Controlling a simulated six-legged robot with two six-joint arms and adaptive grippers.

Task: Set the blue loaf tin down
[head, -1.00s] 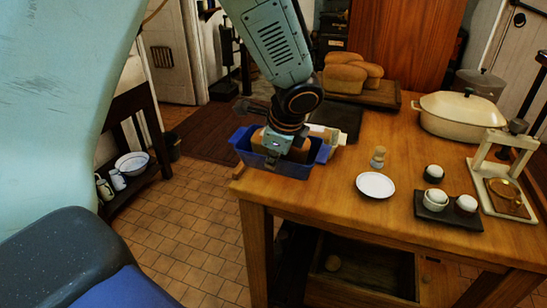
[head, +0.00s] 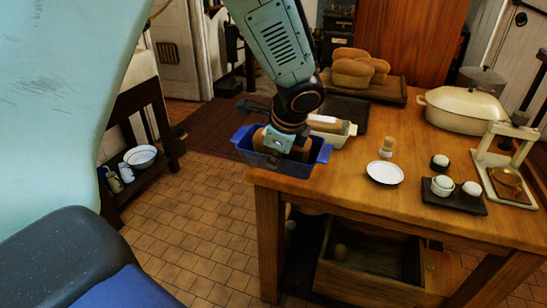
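The blue loaf tin (head: 322,152) is at the near left corner of the wooden table (head: 410,200), with its left end out past the table's left edge. A brown loaf shows inside it. My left gripper (head: 279,146) reaches down from above into the tin and is closed on it; the fingertips are hidden by the tin and loaf. The tin looks level. Whether its underside touches the table cannot be told. My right gripper is not in view.
A cream loaf tin (head: 338,138) stands close behind the blue one. A white plate (head: 385,173), a small shaker (head: 387,147) and a dark tray with eggs (head: 470,204) are to the right. Bread loaves (head: 353,72) lie at the back. Bare wood is free in front of the plate.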

